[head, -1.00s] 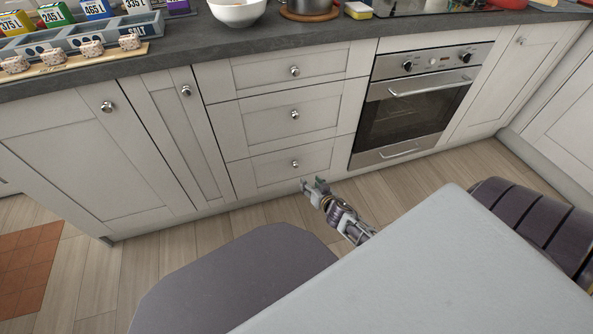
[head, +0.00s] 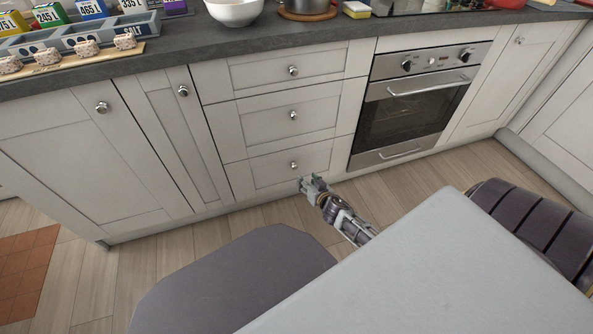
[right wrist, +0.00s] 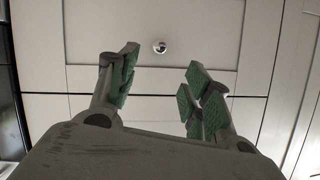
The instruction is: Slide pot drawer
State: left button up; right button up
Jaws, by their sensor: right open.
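A stack of three white drawers stands left of the oven. The bottom drawer (head: 262,172) is shut, with a round metal knob (head: 294,166) at its middle. The middle drawer (head: 262,124) and top drawer (head: 262,72) are also shut. My right gripper (head: 309,180) is just below and in front of the bottom knob. In the right wrist view the gripper (right wrist: 160,85) is open and empty. A knob (right wrist: 159,47) shows beyond the green-padded fingertips, roughly between them and not touched. My left gripper is not in view.
The oven (head: 415,103) with its bar handle is right of the drawers. Cupboard doors (head: 75,150) are on the left. The slate worktop (head: 180,45) holds a white bowl (head: 235,11), a pot and labelled boxes. Wooden floor (head: 190,245) lies in front.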

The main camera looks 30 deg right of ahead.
aim_at(296, 168)
jog(key=shift+b+x, duration=2.1)
jog(key=shift+x, duration=3.5)
jog(key=shift+w+d+f, duration=0.1)
jog(key=shift+w, duration=0.2)
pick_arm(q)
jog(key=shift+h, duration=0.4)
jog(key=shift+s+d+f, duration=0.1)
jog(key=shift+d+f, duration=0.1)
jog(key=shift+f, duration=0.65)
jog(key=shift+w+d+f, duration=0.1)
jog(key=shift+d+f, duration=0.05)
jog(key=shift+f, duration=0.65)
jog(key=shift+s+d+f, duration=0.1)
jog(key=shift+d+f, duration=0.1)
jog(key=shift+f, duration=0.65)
pick_arm(e)
jog(key=shift+w, duration=0.1)
jog(key=c, duration=1)
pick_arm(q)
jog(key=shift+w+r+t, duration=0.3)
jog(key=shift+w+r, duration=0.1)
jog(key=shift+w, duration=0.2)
pick_arm(e)
grip_shut()
